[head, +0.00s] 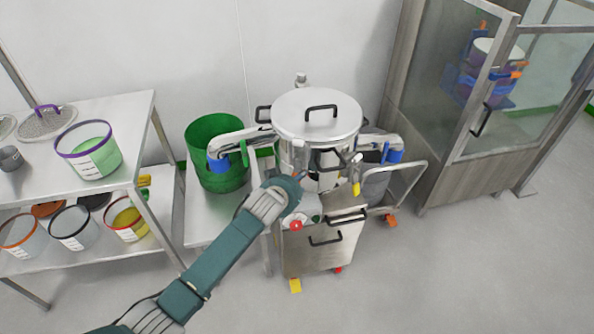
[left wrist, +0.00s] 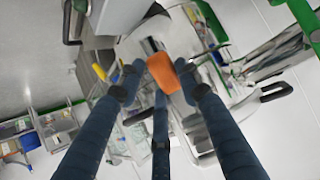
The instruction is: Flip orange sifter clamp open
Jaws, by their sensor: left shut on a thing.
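The sifter (head: 318,116) is a steel drum with a flat lid and black handles, in the middle of the head view. My left arm reaches up to its front from the lower left. In the left wrist view, the orange clamp (left wrist: 163,72) sits between the fingertips of my left gripper (left wrist: 160,80). The gripper is shut on the clamp, with a third finger below it. In the head view the clamp is hidden behind my wrist, and the fingers are hard to make out. My right gripper is not in view.
A green bin (head: 215,150) stands left of the sifter. A steel shelf (head: 140,130) with several tubs is further left. A steel cart (head: 310,250) stands below the sifter. A glass-fronted cabinet (head: 470,110) is at the right. The right floor is clear.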

